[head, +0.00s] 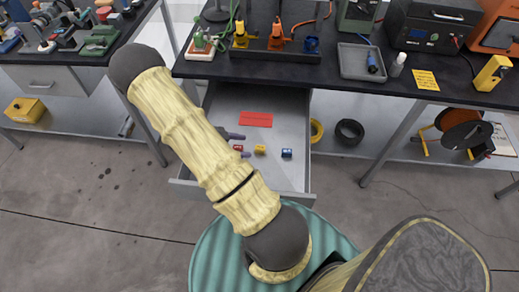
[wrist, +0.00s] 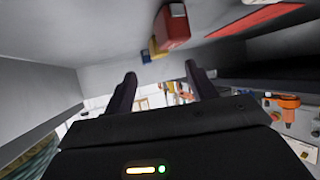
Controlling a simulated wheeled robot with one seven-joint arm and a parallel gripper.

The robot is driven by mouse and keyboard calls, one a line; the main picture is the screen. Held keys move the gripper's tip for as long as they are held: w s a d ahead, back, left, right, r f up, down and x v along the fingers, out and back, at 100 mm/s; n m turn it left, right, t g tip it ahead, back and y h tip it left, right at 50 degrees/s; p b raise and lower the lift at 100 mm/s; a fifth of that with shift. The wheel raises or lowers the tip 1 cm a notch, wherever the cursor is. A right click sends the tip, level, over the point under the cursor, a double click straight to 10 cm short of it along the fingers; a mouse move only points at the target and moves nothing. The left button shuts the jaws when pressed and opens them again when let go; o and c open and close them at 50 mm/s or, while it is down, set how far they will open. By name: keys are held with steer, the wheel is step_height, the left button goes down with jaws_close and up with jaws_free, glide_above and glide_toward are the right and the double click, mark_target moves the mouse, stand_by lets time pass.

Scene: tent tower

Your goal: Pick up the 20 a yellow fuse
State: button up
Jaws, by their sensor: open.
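The yellow fuse (head: 260,150) lies on the floor of the open drawer (head: 290,103), between a red fuse (head: 238,148) and a blue fuse (head: 287,153). In the wrist view the yellow fuse (wrist: 154,47) is partly hidden behind the red fuse (wrist: 174,28); the blue fuse (wrist: 145,57) is beyond it. My gripper (wrist: 161,82) is open, with nothing between its two dark fingers. In the head view only its fingertips (head: 240,144) show past my arm, by the red fuse and left of the yellow one.
A red card (head: 256,119) lies at the drawer's back. The drawer walls stand close around my gripper, and the bench top (head: 330,72) with tools and devices overhangs its back. A yellow coil (head: 317,130) and a black coil (head: 349,132) lie on the shelf to the right.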

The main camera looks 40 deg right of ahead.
mark_target(259, 147)
steer(key=x, duration=0.6)
stand_by(0.4)
jaws_close()
